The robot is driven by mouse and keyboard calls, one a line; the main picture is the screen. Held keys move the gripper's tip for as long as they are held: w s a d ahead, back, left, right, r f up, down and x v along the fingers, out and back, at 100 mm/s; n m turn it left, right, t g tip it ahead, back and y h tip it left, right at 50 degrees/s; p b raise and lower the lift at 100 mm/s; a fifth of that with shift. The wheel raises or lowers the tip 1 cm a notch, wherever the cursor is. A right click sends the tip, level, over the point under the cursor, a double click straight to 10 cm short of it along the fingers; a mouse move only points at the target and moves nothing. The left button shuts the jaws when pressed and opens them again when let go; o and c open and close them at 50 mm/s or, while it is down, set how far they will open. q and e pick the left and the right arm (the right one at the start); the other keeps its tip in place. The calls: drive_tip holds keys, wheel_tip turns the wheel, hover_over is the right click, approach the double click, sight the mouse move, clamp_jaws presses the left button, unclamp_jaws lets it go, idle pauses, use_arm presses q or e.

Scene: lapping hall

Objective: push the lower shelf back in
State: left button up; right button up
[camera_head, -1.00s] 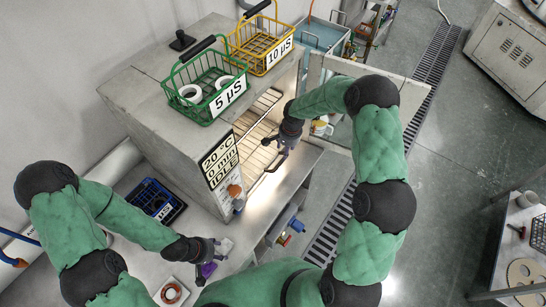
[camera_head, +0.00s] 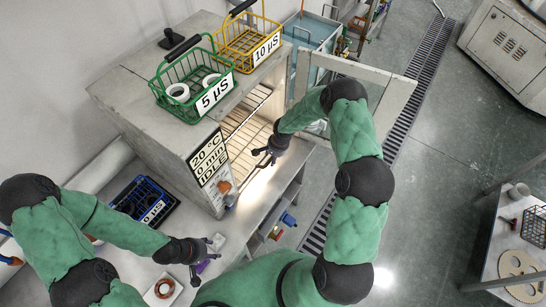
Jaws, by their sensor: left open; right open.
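The grey drying cabinet (camera_head: 150,105) stands open at its front, with a lit inside. The wire upper shelf (camera_head: 246,110) shows inside it. The wire lower shelf (camera_head: 243,149) is below that, and its front edge lies close to the cabinet opening. My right gripper (camera_head: 264,160) is open just in front of the lower shelf's front edge; I cannot tell whether it touches. My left gripper (camera_head: 206,258) is open above the bench at the lower left, away from the shelf.
The cabinet door (camera_head: 370,80) stands swung open behind my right arm. A green basket (camera_head: 192,90) and a yellow basket (camera_head: 250,40) stand on the cabinet top. A blue basket (camera_head: 145,202) and a white dish with a ring (camera_head: 163,289) are on the bench (camera_head: 240,225).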

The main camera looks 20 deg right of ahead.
drive_tip(key=shift+w+f, duration=0.1)
drive_tip(key=shift+f, duration=0.45)
